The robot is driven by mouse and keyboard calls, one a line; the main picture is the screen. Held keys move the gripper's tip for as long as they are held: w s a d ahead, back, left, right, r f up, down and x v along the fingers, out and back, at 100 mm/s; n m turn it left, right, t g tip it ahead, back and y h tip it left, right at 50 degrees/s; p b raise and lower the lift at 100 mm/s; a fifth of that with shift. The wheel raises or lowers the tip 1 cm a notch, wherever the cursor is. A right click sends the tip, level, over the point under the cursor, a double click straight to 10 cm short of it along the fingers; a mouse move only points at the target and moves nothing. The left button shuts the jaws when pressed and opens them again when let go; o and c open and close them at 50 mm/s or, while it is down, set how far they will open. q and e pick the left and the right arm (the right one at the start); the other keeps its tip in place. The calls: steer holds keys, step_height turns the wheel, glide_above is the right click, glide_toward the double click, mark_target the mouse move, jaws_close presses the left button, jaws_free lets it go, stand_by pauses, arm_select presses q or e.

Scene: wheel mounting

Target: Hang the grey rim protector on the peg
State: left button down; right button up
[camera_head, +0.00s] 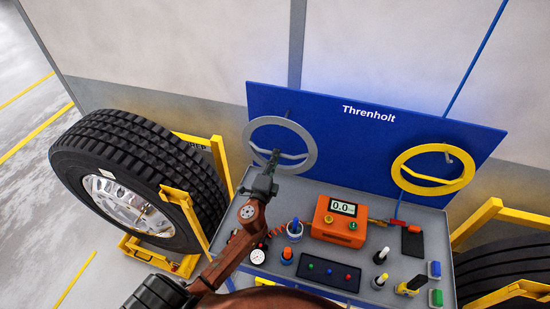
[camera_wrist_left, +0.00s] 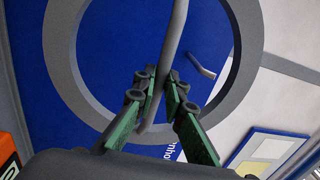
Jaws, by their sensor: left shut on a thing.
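The grey rim protector (camera_head: 255,129) is a flat ring with a bent bar across it. It is held up in front of the left half of the blue board (camera_head: 350,120). My left gripper (camera_head: 272,166) is shut on its bar. The left wrist view shows the fingers (camera_wrist_left: 166,92) closed around the bar, with the ring (camera_wrist_left: 60,60) around them. A grey peg (camera_wrist_left: 203,68) shows through the ring's opening there. The peg tip (camera_head: 288,113) is near the ring's top edge in the head view. I cannot tell whether the ring rests on it. My right gripper is out of view.
A yellow ring (camera_head: 408,180) hangs at the board's right. The tabletop below holds an orange gauge box (camera_head: 340,220), a dark button panel (camera_head: 330,272) and several small tools. A tyre (camera_head: 140,165) in a yellow stand (camera_head: 177,194) is at left, another tyre (camera_head: 505,265) at right.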

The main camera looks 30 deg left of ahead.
arm_select(q)
steer(key=shift+w, duration=0.2)
steer(key=shift+w+a, duration=0.2)
steer(key=shift+w, duration=0.5)
steer(key=b+x, duration=0.1)
steer(key=x, duration=0.5)
steer(key=shift+w+f+b, duration=0.15)
steer(key=shift+w+b, duration=0.15)
stand_by(1.1)
stand_by(0.4)
steer(key=c, duration=1.9)
jaws_free()
